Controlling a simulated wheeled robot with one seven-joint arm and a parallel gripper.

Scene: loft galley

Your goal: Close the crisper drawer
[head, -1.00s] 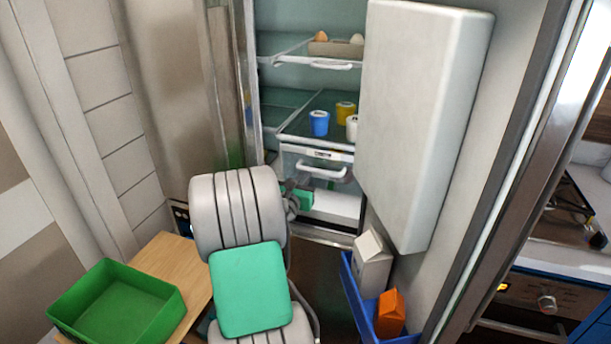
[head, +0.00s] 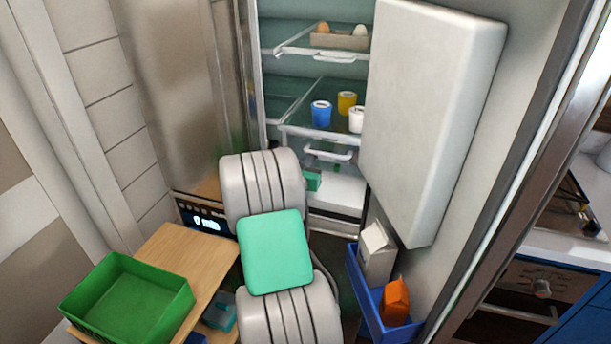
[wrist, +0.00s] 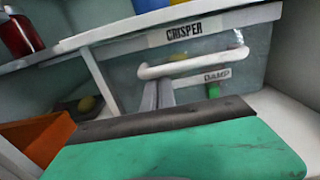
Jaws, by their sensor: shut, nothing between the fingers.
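The crisper drawer, with its clear front and white bar handle (head: 328,153), sits low in the open fridge under a glass shelf. In the wrist view its front carries a DAMP label (wrist: 217,75), under a rail marked CRISPER. The handle (wrist: 190,62) shows there too. The drawer front looks close under the rail; I cannot tell if it is fully in. My gripper (wrist: 157,95) is shut and empty, its grey fingertips at the left part of the handle, seemingly touching. In the head view my arm hides most of the gripper.
Cups (head: 321,114) stand on the shelf above. A green tray (head: 130,300) is on the wooden surface at left.

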